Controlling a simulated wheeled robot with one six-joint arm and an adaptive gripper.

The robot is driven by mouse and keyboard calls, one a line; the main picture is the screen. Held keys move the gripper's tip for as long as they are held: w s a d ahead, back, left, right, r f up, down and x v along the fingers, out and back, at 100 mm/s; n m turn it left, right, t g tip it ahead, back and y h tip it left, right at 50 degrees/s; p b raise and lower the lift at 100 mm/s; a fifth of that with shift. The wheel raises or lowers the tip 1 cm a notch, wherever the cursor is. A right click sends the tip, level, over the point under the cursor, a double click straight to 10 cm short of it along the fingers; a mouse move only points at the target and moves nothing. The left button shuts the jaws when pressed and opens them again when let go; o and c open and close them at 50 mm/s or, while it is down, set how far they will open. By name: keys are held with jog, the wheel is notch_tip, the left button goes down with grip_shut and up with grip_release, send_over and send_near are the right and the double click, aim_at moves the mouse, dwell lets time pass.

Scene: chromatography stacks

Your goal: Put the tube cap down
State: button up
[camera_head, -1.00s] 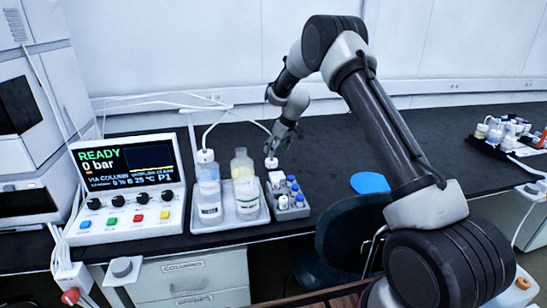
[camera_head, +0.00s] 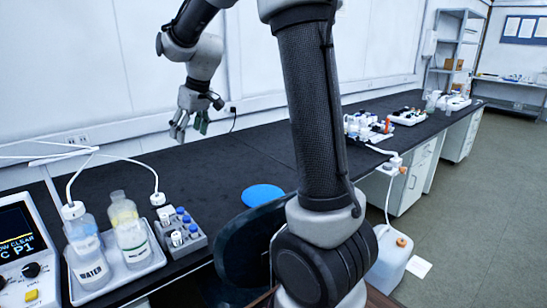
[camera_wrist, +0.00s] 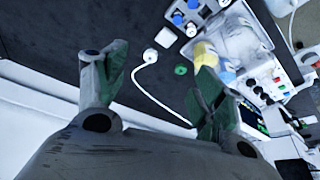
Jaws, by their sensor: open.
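The white tube cap (camera_head: 157,198), with its thin white tube, rests on the black bench beside the vial rack, behind and right of the bottles. In the wrist view the cap (camera_wrist: 150,56) lies on the dark bench top, its tube curving away. My gripper (camera_head: 188,127) is open and empty, raised above the bench and apart from the cap. In the wrist view the fingers of my gripper (camera_wrist: 163,64) stand spread, the cap showing beyond them. The bottle with yellowish contents (camera_head: 128,228) has an uncapped neck.
A capped water bottle (camera_head: 84,248) shares a white tray (camera_head: 120,285) with the open bottle. A grey vial rack (camera_head: 193,243) stands right of them. A blue disc (camera_head: 262,194) lies right; the bench between is clear.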

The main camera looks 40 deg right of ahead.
jog(key=s+d+m, duration=0.2)
jog(key=s+d, duration=0.1)
jog(key=s, duration=1.3)
jog(key=s+d+r+m+h, duration=0.1)
jog(key=s+d+m, duration=0.1)
jog(key=s, duration=1.4)
jog(key=shift+s+d+h, duration=0.25)
jog(key=shift+d+h, duration=0.05)
jog(key=shift+d, duration=0.25)
